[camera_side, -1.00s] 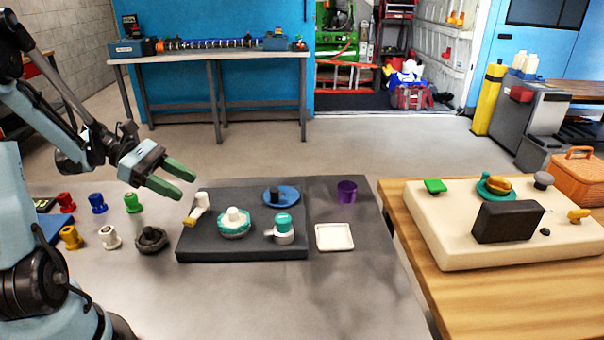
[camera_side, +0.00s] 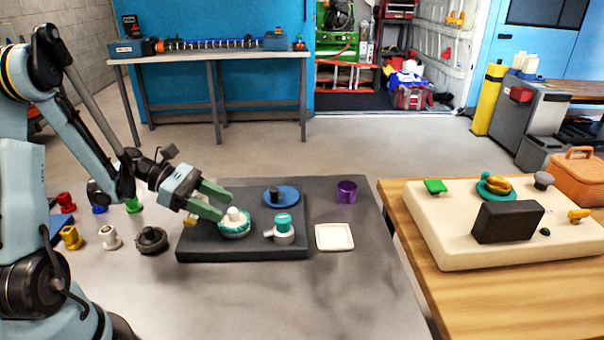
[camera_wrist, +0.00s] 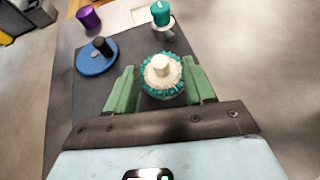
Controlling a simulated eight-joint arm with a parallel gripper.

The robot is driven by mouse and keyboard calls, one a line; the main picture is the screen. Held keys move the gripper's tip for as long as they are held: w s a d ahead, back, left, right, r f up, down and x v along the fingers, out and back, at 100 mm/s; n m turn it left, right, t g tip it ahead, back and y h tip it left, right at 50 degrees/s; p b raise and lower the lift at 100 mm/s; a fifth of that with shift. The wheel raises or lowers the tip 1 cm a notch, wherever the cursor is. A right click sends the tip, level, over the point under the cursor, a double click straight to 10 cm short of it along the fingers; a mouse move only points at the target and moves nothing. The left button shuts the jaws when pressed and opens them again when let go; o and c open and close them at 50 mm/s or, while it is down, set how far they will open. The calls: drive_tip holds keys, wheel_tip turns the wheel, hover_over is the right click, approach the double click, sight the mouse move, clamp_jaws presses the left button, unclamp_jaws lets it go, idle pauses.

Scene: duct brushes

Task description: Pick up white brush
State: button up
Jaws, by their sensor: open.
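The white brush (camera_side: 235,226), with a white knob and a ring of teal bristles, stands upright on the dark grey board (camera_side: 250,251). In the wrist view the white brush (camera_wrist: 161,72) lies between the two green fingers. My gripper (camera_side: 227,205) is open and tilted down at the brush from the left, with its fingertips near the knob. In the wrist view my gripper (camera_wrist: 159,68) has a finger on each side of the brush. I cannot tell whether the fingers touch it. The near finger hides part of the brush in the side view.
A teal-topped white piece (camera_side: 283,231) and a blue dish with a black knob (camera_side: 281,196) share the board. A purple cup (camera_side: 347,191) and white tray (camera_side: 334,237) stand to the right. Several coloured pegs and a dark round piece (camera_side: 150,240) stand left. The front table is clear.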

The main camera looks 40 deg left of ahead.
drive_tip(key=shift+x, duration=0.95)
drive_tip(key=c, duration=1)
drive_tip(key=shift+r, duration=0.15)
